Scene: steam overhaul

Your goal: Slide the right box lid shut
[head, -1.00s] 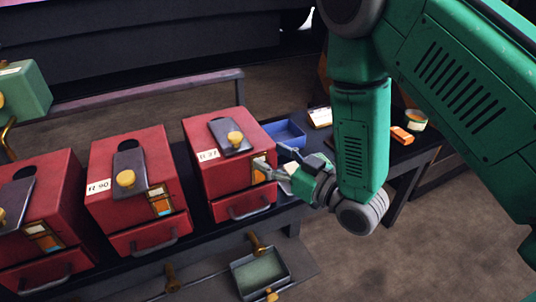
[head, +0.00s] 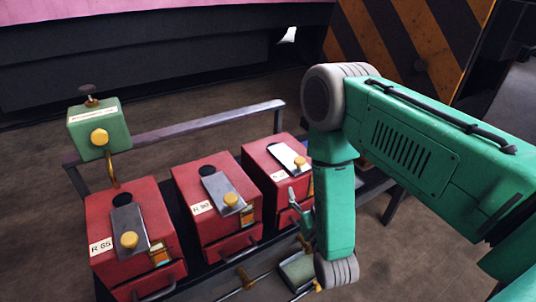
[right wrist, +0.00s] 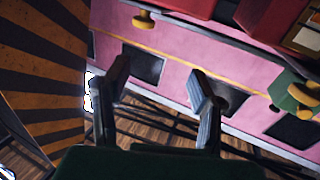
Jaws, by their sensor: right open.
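The right red box (head: 262,165) stands at the right end of a row of three. Its lid (head: 285,153) is a pale, shiny plate with a yellow knob (head: 299,162), lying on the sloped top. A small dark patch shows at the lid's upper end; I cannot tell how much of the hole is uncovered. My right gripper (head: 298,206) is open, near the box's front right, below the knob and apart from it. In the right wrist view its two fingers (right wrist: 160,90) are spread with nothing between them. My left gripper is out of view.
The middle box (head: 190,185) and left box (head: 110,210) have grey lids with yellow knobs and dark holes showing. A green box on a post (head: 95,125) stands behind the left one. A rail (head: 190,128) runs behind the row. A green tray (head: 298,270) lies low in front.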

